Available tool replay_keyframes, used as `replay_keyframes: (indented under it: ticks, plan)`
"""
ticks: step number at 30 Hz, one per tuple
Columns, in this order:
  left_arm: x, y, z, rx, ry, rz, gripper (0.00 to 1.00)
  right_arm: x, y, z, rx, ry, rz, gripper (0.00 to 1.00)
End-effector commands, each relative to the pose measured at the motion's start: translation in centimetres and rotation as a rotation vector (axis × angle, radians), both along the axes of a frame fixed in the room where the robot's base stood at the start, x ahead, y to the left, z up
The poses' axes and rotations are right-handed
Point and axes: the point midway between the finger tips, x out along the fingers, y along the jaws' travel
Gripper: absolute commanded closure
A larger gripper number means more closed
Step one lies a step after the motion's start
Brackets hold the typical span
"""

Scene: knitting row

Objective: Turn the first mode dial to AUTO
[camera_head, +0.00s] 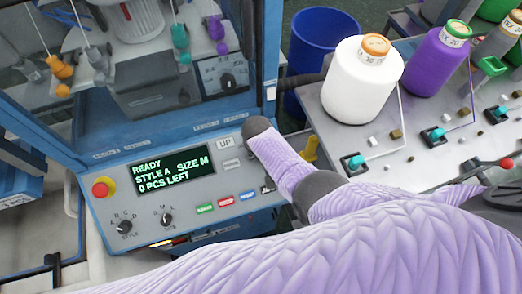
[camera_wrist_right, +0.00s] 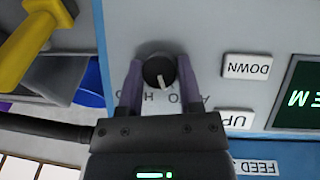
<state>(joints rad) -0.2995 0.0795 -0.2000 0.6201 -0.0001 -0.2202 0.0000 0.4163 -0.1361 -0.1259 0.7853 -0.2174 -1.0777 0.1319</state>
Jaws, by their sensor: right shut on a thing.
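The mode dial (camera_wrist_right: 157,72) is a round black knob with a white pointer, on the grey panel in the right wrist view. Its pointer faces down and slightly right in the picture, between an "H" mark and the partly covered word AUTO (camera_wrist_right: 190,103). My right gripper (camera_wrist_right: 159,68) is shut on the dial, one purple finger on each side of it. In the head view my lilac-sleeved right arm covers this part of the machine and the dial is hidden. My left gripper is not in view.
The control panel has a display (camera_head: 174,176) reading READY, a red stop button (camera_head: 103,187), a style dial (camera_head: 125,227) and a size dial (camera_head: 166,219). UP (camera_wrist_right: 237,120) and DOWN (camera_wrist_right: 247,66) buttons lie close beside the dial. A yellow part (camera_wrist_right: 27,45) stands nearby.

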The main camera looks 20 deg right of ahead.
Motion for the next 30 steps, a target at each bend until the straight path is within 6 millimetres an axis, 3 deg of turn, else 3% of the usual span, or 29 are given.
replay_keyframes:
  ticks: [12,28,29,30]
  plan:
    - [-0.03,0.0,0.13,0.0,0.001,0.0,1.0,-0.11,0.08,-0.11,-0.101,-0.001,0.127,1.0]
    - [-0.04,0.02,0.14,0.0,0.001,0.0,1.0,-0.14,0.09,-0.12,-0.112,-0.001,0.143,1.0]
    - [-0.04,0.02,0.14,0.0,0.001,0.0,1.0,-0.14,0.09,-0.12,-0.112,-0.001,0.143,0.5]
    - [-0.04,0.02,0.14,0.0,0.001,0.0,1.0,-0.14,0.09,-0.12,-0.112,-0.001,0.143,0.42]
